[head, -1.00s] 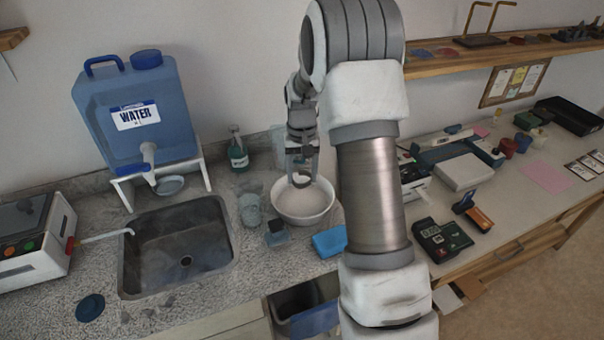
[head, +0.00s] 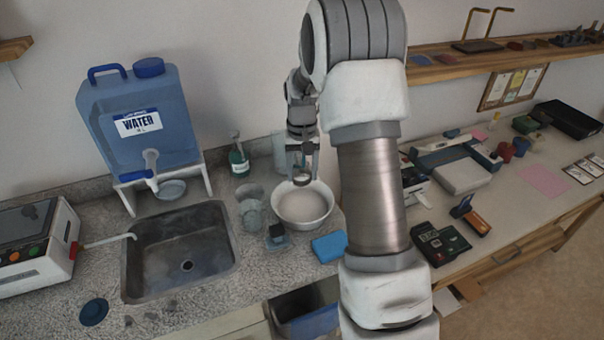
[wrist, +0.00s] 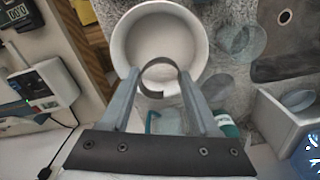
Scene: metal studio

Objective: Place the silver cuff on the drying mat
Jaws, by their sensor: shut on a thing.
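My gripper (head: 302,172) is shut on the silver cuff (head: 302,180), a thin open ring. In the wrist view the cuff (wrist: 152,93) sits between the two fingertips of my gripper (wrist: 159,76). It is held above the rear edge of the white bowl (head: 303,208), apart from the bowl as far as I can tell. The bowl (wrist: 117,47) holds a pale, greyish content. I cannot make out a drying mat for certain in either view; my arm hides part of the counter.
Left of the bowl are clear beakers (head: 250,207) and a small dark block (head: 277,235). A blue sponge-like block (head: 329,247) lies in front. A green bottle (head: 238,160) stands behind. The sink (head: 180,255) and water tank (head: 140,110) are left; electronics crowd the right counter.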

